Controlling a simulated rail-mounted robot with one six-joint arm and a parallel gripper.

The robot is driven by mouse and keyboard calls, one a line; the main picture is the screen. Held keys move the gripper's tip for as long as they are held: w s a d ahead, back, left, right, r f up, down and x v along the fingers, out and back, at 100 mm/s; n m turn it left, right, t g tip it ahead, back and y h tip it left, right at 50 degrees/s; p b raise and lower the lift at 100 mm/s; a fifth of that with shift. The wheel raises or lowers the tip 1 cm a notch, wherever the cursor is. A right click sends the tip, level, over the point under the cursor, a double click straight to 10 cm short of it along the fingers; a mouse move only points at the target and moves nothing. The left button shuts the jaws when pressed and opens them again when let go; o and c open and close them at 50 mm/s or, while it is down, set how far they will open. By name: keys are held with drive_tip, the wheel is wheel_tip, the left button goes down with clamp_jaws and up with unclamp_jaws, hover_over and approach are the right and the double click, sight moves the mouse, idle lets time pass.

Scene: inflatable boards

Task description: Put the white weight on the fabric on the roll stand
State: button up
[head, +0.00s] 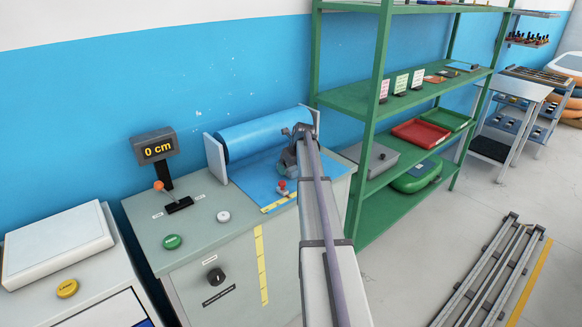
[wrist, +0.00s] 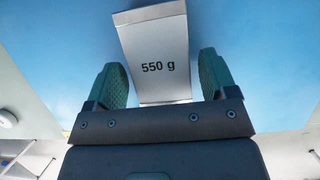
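The white weight (wrist: 160,60), a pale block marked "550 g", shows in the wrist view against blue fabric. My gripper (wrist: 164,85) has one green finger on each side of it. Narrow gaps show between the block and both fingers, so the gripper looks open around it. In the head view my gripper (head: 290,158) is low over the blue fabric (head: 252,178) in front of the roll stand (head: 216,158), which holds a blue roll (head: 262,132). My arm covers the right part of the fabric, and I cannot make out the weight there.
A small red-topped part (head: 281,187) sits at the fabric's front edge. The bench has a "0 cm" display (head: 155,148), a lever (head: 160,187), a green button (head: 172,242) and a white button (head: 223,216). A green shelf rack (head: 368,110) stands close on the right.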

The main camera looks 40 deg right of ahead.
drive_tip(key=shift+o, duration=0.4)
drive_tip(key=shift+r, duration=0.2)
drive_tip(key=p+v, duration=1.1)
drive_tip(key=v, duration=0.1)
drive_tip(key=s+a+n+g, duration=0.1)
drive_tip(key=s+a+n, duration=0.3)
drive_tip(key=a+n, duration=0.5)
drive_tip(key=s+a+f+n+g, duration=0.1)
drive_tip(key=s+a+n, duration=0.3)
drive_tip(key=a, duration=1)
drive_tip(key=s+a+n+g, duration=0.1)
drive_tip(key=s+a+n, duration=0.2)
drive_tip(key=a+n, duration=0.65)
drive_tip(key=s+a+n+g, duration=0.1)
drive_tip(key=s+a+n, duration=1)
drive_tip(key=a+n, duration=0.2)
drive_tip(key=shift+s+a+f, duration=0.2)
drive_tip(key=shift+s+a, duration=0.1)
drive_tip(key=shift+s, duration=0.05)
